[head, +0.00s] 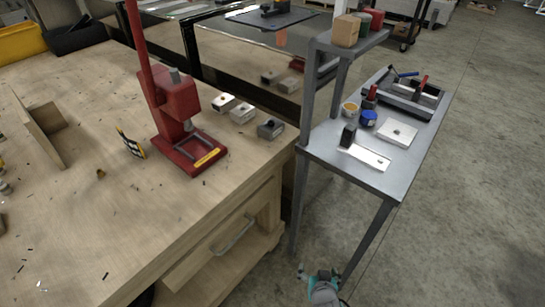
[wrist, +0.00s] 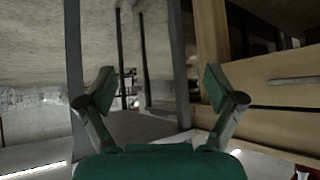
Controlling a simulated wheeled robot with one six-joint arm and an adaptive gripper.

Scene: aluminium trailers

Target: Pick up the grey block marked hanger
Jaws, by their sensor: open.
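Several small blocks stand in a row on the wooden workbench (head: 85,190), right of the red press. The nearest one is a darker grey block (head: 270,129) close to the bench's right edge. Behind it are two lighter blocks, a middle block (head: 243,112) and a far block (head: 224,102). Any marking is too small to read. My gripper (wrist: 160,90) is open and empty in the wrist view, with no block between its fingers. Teal parts of my arm show at the bottom of the head view, low and well away from the blocks.
The red press (head: 180,115) stands just left of the blocks. A grey metal table (head: 340,165) with a raised shelf, a white plate (head: 397,132) and small jars stands to the right. A drawer with a handle (head: 235,235) is below the bench top. Open floor lies right.

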